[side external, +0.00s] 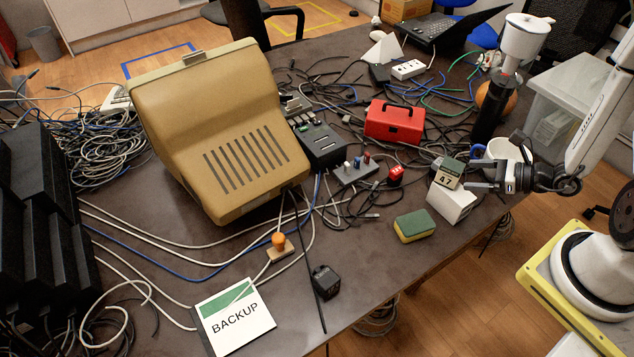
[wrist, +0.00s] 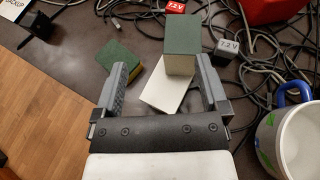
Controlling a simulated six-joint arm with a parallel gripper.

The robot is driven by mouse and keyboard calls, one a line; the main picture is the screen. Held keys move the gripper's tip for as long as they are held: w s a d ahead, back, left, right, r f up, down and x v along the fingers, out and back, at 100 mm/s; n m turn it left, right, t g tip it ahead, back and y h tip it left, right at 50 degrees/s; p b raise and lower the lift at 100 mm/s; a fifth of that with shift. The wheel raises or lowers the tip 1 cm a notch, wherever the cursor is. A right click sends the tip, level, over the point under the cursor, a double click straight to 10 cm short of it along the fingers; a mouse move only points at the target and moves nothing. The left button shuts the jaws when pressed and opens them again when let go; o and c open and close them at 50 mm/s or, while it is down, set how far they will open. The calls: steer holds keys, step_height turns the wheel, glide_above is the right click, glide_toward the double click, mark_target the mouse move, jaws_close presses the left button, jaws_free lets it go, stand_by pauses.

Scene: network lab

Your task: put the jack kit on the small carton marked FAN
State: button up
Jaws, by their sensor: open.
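A small box with a dark green top and pale sides (side external: 447,174), which looks like the jack kit, sits on a white carton (side external: 452,205). A dark marking like "47" shows on its side. The white carton seems to be the small one; I cannot read FAN on it. In the wrist view the green-topped box (wrist: 182,40) stands on the carton's far part, and the bare white top (wrist: 160,92) shows nearer me. My gripper (side external: 473,170) is open and empty, just right of the box. In the wrist view its fingers (wrist: 162,68) point toward both, apart from the box.
A green-and-yellow sponge (side external: 414,226) lies left of the carton. A red 7.2 V block (side external: 395,175), cables and a red toolbox (side external: 394,122) lie behind. A white mug with a blue handle (wrist: 298,130) stands close on the right. The table edge is near.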

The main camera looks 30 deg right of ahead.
steer(key=s+a+r+n+g+h, duration=0.1)
steer(key=s+a+r+n+g, duration=0.15)
steer(key=a+n+g, duration=0.55)
steer(key=s+a+r+n+g, duration=0.2)
steer(key=a+r+n+g, duration=0.15)
steer(key=n, duration=0.75)
steer(key=w+a+r+n+t+h, duration=0.1)
steer(key=w+r+n+t+h, duration=0.1)
steer(key=w+r+n+h, duration=0.2)
step_height(320, 180, up, 3)
steer(key=n+h, duration=0.1)
steer(key=n, duration=0.5)
steer(key=shift+w+n+t+h, duration=0.3)
steer(key=shift+w+n+t, duration=0.05)
steer(key=shift+w+n, duration=0.05)
